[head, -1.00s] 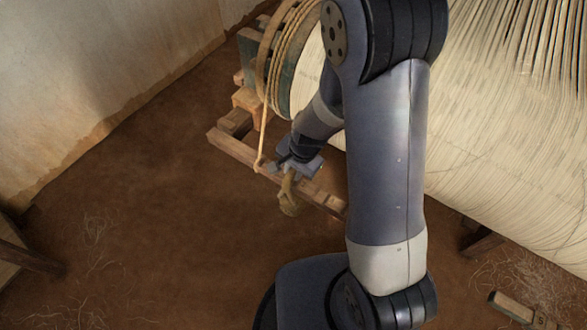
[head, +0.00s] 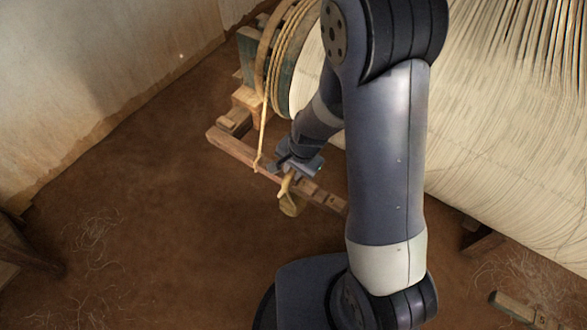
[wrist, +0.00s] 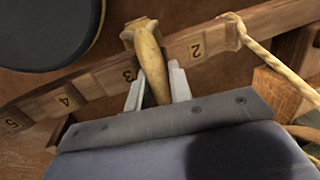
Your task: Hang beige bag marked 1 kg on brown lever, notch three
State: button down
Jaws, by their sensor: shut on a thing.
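The brown lever (head: 238,150) is a wooden bar low beside the beam. In the wrist view the lever (wrist: 88,82) carries number marks 2 to 5. My gripper (head: 287,172) is just over the lever. In the wrist view my gripper (wrist: 157,90) is shut on the beige bag's strap (wrist: 152,62). The strap crosses the lever between marks 2 and 3, close to 3. I cannot tell whether it sits in a notch. The beige bag (head: 291,206) is at the lever's near side, below my gripper. Its 1 kg mark is not readable.
A yellow rope (head: 263,130) runs from the wooden drum down to the lever, and the rope (wrist: 262,52) is tied right of mark 2. The warp-covered beam (head: 480,140) stands at the right. Open earth floor (head: 160,220) lies at the left.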

jog(key=c, duration=1.2)
grip_release()
jog(key=shift+f, duration=0.1)
jog(key=r, duration=0.3)
jog(key=s+d+r+p, duration=0.1)
jog(key=r, duration=0.3)
jog(key=r+p, duration=0.1)
jog(key=r, duration=0.2)
jog(key=shift+s+d+r, duration=0.2)
jog(key=shift+d+r, duration=0.15)
jog(key=shift+d, duration=0.05)
jog(key=f, duration=0.3)
jog(key=w+a+f+b, duration=0.1)
jog(key=f, duration=0.3)
jog(key=f+b, duration=0.1)
jog(key=f, duration=0.2)
jog(key=shift+w+a+f, duration=0.15)
jog(key=shift+a+f, duration=0.15)
jog(key=shift+a, duration=0.05)
jog(key=shift+r, duration=0.25)
